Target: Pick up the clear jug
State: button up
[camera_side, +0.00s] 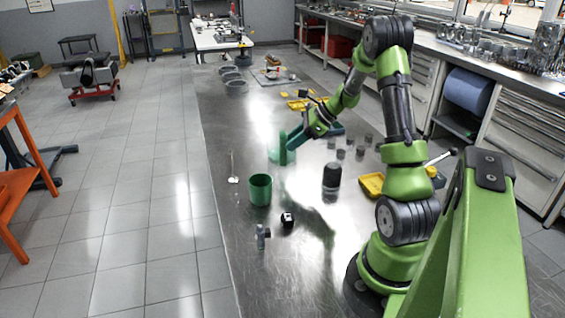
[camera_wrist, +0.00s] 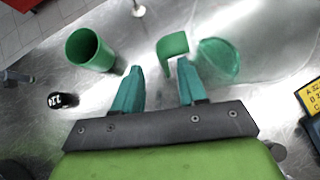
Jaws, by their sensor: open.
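The clear jug (camera_side: 274,155) stands on the metal bench, see-through with a green tint and a solid green handle. In the wrist view its round body (camera_wrist: 220,62) is at the upper right, with the handle (camera_wrist: 173,46) to its left. My gripper (camera_wrist: 158,66) is open with two teal fingers and nothing held between them. The handle shows just beyond the fingertips, closest to the right finger; I cannot tell whether they touch. In the side view my gripper (camera_side: 308,142) is just right of the jug.
A green cup (camera_side: 260,189) stands nearer the camera, with a small black item (camera_side: 287,219) and a grey fitting (camera_side: 262,236). A dark cylinder (camera_side: 331,178) and yellow tray (camera_side: 371,185) are to the right.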

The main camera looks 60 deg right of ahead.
jog(key=x, duration=0.5)
jog(key=shift+r, duration=0.1)
grip_shut()
